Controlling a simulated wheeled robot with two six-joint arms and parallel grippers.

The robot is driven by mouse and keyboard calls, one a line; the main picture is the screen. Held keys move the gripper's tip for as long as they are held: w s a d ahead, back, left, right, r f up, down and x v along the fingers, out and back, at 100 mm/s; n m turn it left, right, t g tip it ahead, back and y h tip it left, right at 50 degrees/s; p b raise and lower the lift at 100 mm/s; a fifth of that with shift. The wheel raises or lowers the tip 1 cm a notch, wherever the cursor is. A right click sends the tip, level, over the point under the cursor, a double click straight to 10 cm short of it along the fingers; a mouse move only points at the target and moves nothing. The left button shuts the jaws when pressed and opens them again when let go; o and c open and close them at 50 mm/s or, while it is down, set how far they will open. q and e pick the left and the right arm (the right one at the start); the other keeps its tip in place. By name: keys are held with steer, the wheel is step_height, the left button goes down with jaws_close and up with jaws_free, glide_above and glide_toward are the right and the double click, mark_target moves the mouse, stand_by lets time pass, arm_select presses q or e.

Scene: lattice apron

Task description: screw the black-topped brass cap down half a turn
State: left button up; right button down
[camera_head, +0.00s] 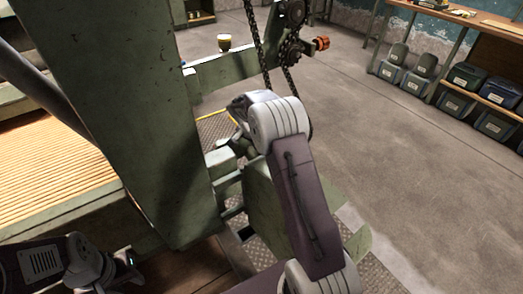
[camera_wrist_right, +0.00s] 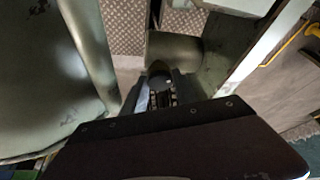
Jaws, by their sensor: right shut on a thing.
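My right arm reaches in from the bottom of the head view. Its wrist turns down and left beside the green machine post, and the arm hides most of the right gripper there. In the right wrist view my right gripper (camera_wrist_right: 160,88) is shut on a small dark-topped thing (camera_wrist_right: 161,70) in front of a green rounded housing (camera_wrist_right: 174,47). No brass shows on it, so I cannot confirm that it is the cap. My left gripper (camera_head: 126,262) is low at the left in the head view, away from this spot; its finger gap is not clear.
A thick green post (camera_head: 150,120) stands close to the left of my right arm. A chain (camera_head: 256,45) and sprockets (camera_head: 291,50) are above it. A small cup-like thing (camera_head: 224,43) stands on a green beam. The concrete floor (camera_head: 400,145) at right is open.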

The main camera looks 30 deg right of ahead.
steer(key=m, duration=0.1)
steer(key=m+g+p, duration=0.1)
steer(key=m, duration=0.1)
steer(key=shift+w+r+m, duration=0.1)
steer(key=shift+r+m, duration=0.05)
steer(key=shift+m, duration=0.15)
steer(key=shift+w+m+g+p, duration=0.1)
steer(key=shift+m+g+p, duration=0.8)
steer(key=shift+m+p, duration=0.75)
steer(key=shift+m, duration=0.25)
steer(key=c, duration=1)
jaws_free()
steer(key=shift+o, duration=0.2)
steer(key=shift+f, duration=0.2)
